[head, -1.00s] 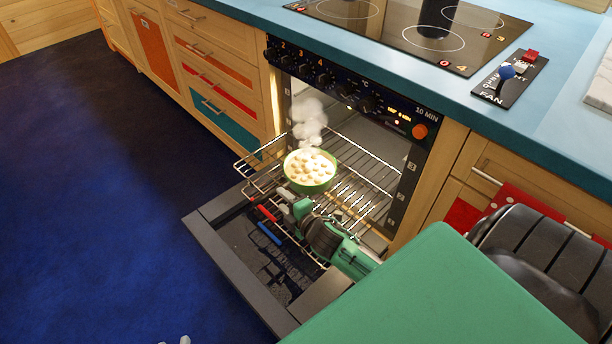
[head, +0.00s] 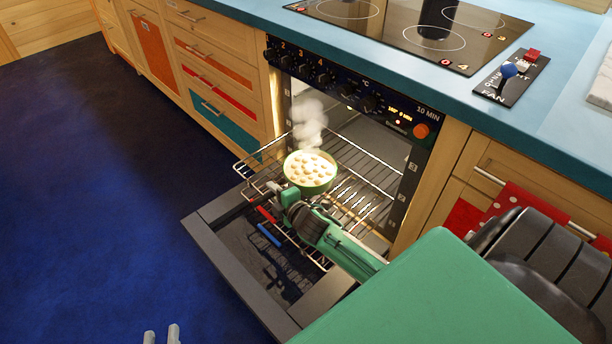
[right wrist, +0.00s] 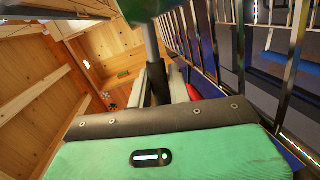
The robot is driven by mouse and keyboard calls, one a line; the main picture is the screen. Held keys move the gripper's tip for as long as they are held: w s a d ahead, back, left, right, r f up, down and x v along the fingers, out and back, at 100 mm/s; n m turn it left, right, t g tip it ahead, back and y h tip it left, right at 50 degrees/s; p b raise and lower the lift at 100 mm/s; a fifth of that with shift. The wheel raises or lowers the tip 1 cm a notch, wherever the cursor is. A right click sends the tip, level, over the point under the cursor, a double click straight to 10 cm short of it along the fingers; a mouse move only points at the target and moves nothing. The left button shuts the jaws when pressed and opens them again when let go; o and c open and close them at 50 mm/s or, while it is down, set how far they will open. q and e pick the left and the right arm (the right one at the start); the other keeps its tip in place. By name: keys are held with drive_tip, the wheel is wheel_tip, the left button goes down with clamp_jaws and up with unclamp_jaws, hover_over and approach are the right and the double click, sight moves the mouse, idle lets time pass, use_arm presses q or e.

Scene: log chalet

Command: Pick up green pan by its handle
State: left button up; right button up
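The green pan (head: 310,178) holds round pale pieces and steams on the pulled-out oven rack (head: 268,182). My left gripper (head: 161,337) is open and empty at the bottom edge.
The oven door (head: 232,258) is folded down below the rack. Red and blue bars show by the rack. The counter (head: 455,105) with a black cooktop (head: 410,30) is above the oven. A red cloth (head: 520,207) hangs at right. Dark blue floor at left is clear.

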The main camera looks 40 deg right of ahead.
clamp_jaws()
idle(1.0)
drive_tip(key=shift+r, duration=0.1)
drive_tip(key=shift+r, duration=0.15)
